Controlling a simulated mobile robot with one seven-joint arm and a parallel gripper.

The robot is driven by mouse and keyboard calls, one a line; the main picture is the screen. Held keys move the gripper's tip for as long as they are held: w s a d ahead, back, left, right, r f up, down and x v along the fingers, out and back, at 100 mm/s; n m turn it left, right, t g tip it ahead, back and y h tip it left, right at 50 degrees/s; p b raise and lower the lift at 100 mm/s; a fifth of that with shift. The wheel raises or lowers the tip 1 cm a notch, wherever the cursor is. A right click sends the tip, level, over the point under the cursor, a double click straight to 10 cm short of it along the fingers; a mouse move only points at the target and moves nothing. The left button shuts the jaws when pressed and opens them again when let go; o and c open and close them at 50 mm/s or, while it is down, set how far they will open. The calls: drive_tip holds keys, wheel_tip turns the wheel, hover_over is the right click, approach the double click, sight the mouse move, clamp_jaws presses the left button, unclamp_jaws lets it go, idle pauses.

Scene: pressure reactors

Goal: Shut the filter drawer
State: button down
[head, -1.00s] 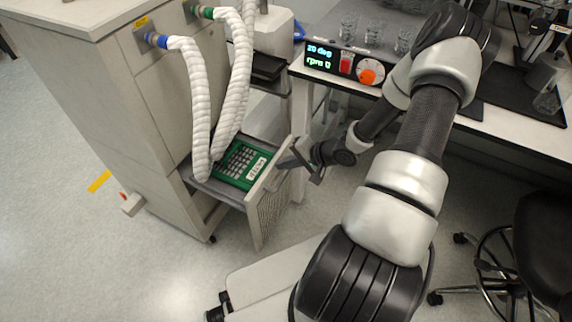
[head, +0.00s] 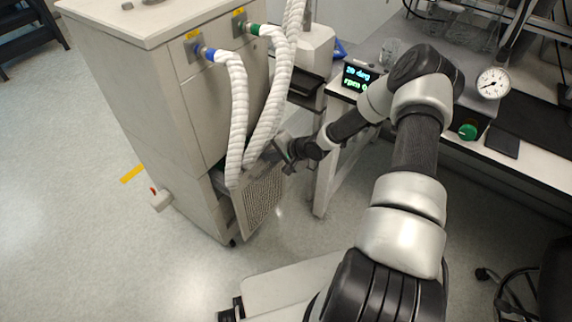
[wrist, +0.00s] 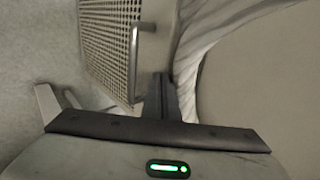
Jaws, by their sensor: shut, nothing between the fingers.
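The filter drawer has a perforated grey front (head: 258,207) low on the cabinet, in the middle of the head view. A narrow dark gap shows between this front and the cabinet, so the drawer stands a little out. In the wrist view the perforated front (wrist: 108,38) is at upper left, with a bar handle (wrist: 134,62) on it. My gripper (head: 277,147) is at the upper right end of the drawer front. Its shut, empty fingers (wrist: 162,88) show beside the handle in the wrist view. I cannot tell whether they touch the front.
Two white ribbed hoses (head: 237,120) hang from the cabinet (head: 140,110) in front of the drawer's upper edge, close to my gripper. A bench leg (head: 325,170) stands just right of the drawer. The floor in front is clear.

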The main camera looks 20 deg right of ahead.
drive_tip(key=shift+w+a, duration=0.85)
drive_tip(key=shift+w, duration=0.35)
drive_tip(key=shift+w+a, duration=0.85)
drive_tip(key=shift+w, duration=0.3)
drive_tip(key=shift+s, duration=0.1)
